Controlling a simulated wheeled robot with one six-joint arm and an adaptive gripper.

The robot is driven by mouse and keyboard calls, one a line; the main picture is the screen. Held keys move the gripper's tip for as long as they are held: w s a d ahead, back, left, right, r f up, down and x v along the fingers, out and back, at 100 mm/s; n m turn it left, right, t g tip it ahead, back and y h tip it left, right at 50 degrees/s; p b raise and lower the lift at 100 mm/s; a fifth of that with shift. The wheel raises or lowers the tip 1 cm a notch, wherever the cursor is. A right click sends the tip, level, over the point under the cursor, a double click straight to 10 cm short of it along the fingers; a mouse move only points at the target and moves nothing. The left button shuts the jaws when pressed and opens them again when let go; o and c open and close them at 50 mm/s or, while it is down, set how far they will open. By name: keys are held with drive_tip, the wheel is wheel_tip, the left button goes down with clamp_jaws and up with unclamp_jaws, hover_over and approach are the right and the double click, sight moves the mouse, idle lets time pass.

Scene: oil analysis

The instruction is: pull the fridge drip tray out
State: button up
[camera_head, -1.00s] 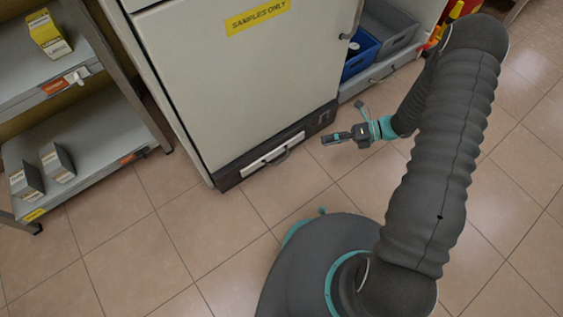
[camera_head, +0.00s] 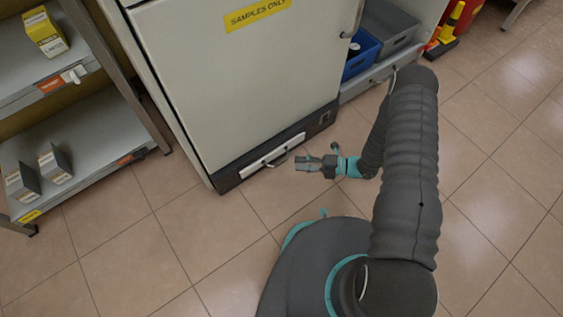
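The fridge (camera_head: 235,85) is a pale cabinet with a yellow "SAMPLES ONLY" label, and its door is shut. The drip tray (camera_head: 256,167) shows as a white front strip with a dark handle, set in the dark base of the fridge near the floor. It sits flush in the base as far as I can see. My gripper (camera_head: 301,163) is low over the floor, just right of the tray's handle, pointing left. It looks apart from the handle, but the gap is hard to judge. Its fingers are too small to tell if they are open.
A grey shelf rack (camera_head: 95,135) with small boxes stands left of the fridge. On the right, a low unit holds a blue bin (camera_head: 362,54) and a grey bin (camera_head: 388,28). The tiled floor before the fridge is clear.

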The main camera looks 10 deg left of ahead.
sight(282, 162)
drive_tip(key=a, duration=0.5)
drive_tip(key=a+f, duration=0.1)
drive_tip(key=a, duration=0.1)
drive_tip(key=shift+s+a, duration=0.15)
drive_tip(key=shift+s, duration=0.2)
clamp_jaws()
